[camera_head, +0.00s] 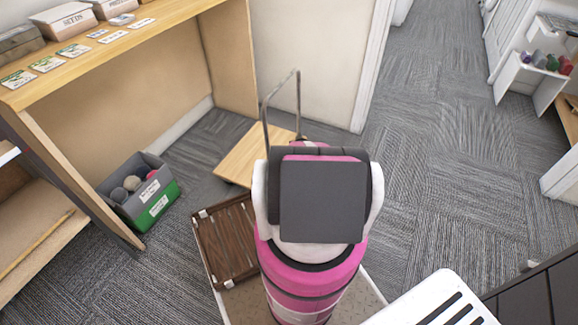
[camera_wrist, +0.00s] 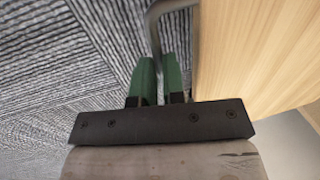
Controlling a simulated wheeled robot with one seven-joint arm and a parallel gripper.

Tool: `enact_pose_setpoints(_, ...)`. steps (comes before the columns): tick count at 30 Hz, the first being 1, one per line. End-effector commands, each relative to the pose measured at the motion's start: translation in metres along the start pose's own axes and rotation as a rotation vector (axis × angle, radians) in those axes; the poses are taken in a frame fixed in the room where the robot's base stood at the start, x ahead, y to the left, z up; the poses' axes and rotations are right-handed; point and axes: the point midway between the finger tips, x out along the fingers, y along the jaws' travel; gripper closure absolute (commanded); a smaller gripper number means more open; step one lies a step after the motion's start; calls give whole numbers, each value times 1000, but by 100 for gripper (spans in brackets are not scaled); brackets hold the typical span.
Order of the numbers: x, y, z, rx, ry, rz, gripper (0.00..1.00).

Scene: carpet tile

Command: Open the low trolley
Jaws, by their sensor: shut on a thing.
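The low trolley shows as a flat light wood board (camera_head: 245,155) low over the carpet, with a tall thin grey metal handle (camera_head: 283,82) rising at its right side. In the wrist view the wood (camera_wrist: 255,50) fills the upper right, and the bent grey handle (camera_wrist: 153,28) runs down between the green fingers. My gripper (camera_wrist: 160,68) is shut on this handle, beside the wood's edge. In the head view my pink arm hides the gripper and part of the board.
A wooden shelf unit (camera_head: 130,62) with boxes and cards stands at left. A grey and green bin (camera_head: 152,205) holds balls on the carpet below. A dark slatted panel (camera_head: 225,240) lies near my arm. Open carpet (camera_head: 435,130) extends to the right.

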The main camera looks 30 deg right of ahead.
Motion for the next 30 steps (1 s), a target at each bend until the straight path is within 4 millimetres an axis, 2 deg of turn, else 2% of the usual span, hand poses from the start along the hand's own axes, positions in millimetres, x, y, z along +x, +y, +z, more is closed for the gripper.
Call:
enact_pose_setpoints(7, -4, 12, -1, 0, 2, -1, 100)
enact_pose_setpoints(19, -4, 13, -1, 0, 2, -2, 100)
enact_pose_setpoints(21, -4, 13, -1, 0, 2, -2, 73)
enact_pose_setpoints(22, -4, 13, -1, 0, 2, -2, 64)
enact_pose_setpoints(30, -3, 13, 0, 0, 1, -1, 64)
